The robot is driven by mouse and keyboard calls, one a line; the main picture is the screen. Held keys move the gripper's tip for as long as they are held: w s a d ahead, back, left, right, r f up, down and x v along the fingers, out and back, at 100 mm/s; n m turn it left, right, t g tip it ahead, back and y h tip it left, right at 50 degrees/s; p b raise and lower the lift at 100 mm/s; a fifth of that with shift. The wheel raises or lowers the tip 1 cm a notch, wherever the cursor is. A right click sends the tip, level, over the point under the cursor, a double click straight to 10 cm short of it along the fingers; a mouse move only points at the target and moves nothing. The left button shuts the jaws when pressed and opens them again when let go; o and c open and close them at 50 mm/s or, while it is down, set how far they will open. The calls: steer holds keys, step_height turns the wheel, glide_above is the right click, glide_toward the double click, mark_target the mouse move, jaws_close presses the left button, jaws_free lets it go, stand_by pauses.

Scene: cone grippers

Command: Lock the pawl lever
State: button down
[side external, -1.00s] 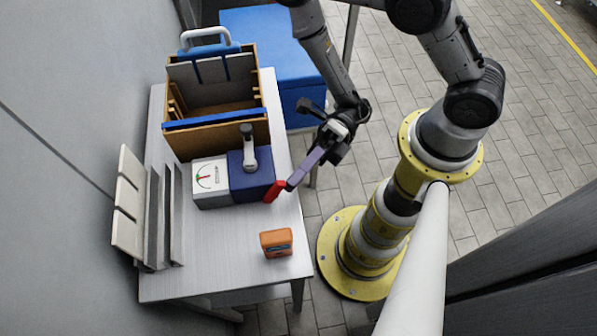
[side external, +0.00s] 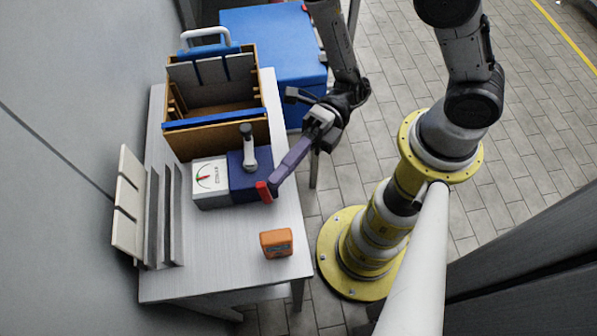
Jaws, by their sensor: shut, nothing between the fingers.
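A blue block (side external: 240,184) with a white gauge box (side external: 208,178) on its left stands on the table. A grey lever (side external: 249,158) with a black knob stands upright on top of the block; I take it to be the pawl lever. My gripper (side external: 266,191) has purple fingers with red tips, shut and empty. The tips are at the block's lower right corner, below and right of the lever and apart from it. I cannot tell whether they touch the block. The fingers hide part of its right edge.
A wooden box (side external: 258,90) with grey dividers stands behind the block. Upright pale panels (side external: 128,205) stand at the left. An orange device (side external: 276,243) sits near the front right edge. The table (side external: 220,260) is clear in front. A blue chest (side external: 275,55) stands behind.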

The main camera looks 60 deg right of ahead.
steer(key=shift+w+a+r, duration=0.2)
steer(key=shift+w+a, duration=0.15)
steer(key=shift+s+d+r, duration=0.15)
steer(key=shift+s+d, duration=0.15)
steer(key=shift+d, duration=0.05)
steer(key=s+d+r, duration=0.1)
steer(key=d+r, duration=0.2)
steer(key=d, duration=0.8)
steer(key=shift+s+d+r, duration=0.25)
steer(key=shift+s+d, duration=0.1)
steer(key=shift+s, duration=0.05)
steer(key=shift+a, duration=0.1)
